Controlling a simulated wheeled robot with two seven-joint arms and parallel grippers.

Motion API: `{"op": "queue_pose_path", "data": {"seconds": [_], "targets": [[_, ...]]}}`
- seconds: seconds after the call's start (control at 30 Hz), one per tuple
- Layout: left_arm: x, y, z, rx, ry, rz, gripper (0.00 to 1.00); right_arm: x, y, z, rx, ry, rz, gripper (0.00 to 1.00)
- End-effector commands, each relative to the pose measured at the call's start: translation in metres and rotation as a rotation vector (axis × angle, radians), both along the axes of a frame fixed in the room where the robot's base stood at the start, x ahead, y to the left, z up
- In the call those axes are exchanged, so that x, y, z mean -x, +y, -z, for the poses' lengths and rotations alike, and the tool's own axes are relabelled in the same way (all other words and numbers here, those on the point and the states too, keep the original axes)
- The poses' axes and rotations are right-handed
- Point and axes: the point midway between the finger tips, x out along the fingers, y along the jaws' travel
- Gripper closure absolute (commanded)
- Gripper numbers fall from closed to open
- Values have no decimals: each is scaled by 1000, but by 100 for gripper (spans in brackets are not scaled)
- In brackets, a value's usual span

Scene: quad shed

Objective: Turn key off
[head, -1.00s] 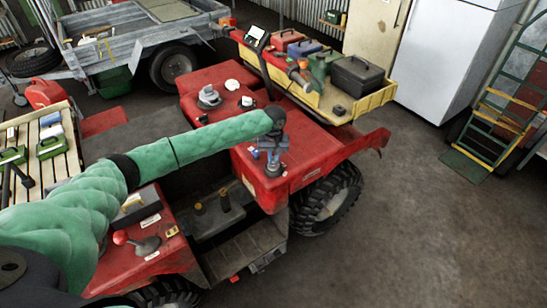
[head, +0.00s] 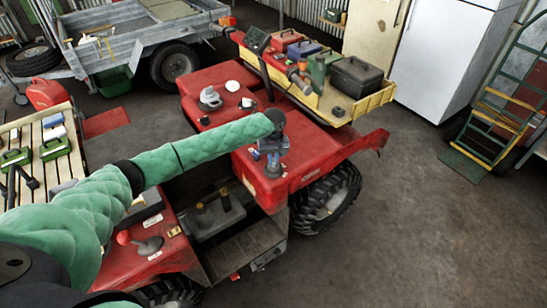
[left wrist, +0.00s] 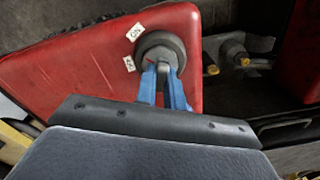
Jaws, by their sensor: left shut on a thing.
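The key switch is a round dark grey housing (left wrist: 160,48) on a red panel, with two small white labels (left wrist: 135,31) beside it. A short red mark shows on its face. My left gripper (left wrist: 165,84) has its two blue fingers together at the switch's middle, shut on the key, which the fingers mostly hide. In the head view my left gripper (head: 271,160) points down onto the red body of the quad (head: 300,160). My right gripper is not in view.
A yellow rack (head: 350,108) with several boxes stands beyond the gripper, near a small dark display (head: 257,40). A slatted rack (head: 65,170) is at the left. A grey trailer (head: 130,55) and white fridge (head: 455,60) stand behind.

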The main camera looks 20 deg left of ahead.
Motion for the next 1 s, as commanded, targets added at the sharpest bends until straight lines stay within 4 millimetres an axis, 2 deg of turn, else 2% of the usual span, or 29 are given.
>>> {"op": "queue_pose_path", "data": {"seconds": [0.6,1.0], "targets": [[1,-1,-1,0,1,-191,100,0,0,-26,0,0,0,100],[0,-1,0,1,-1,-247,100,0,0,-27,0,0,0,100]]}}
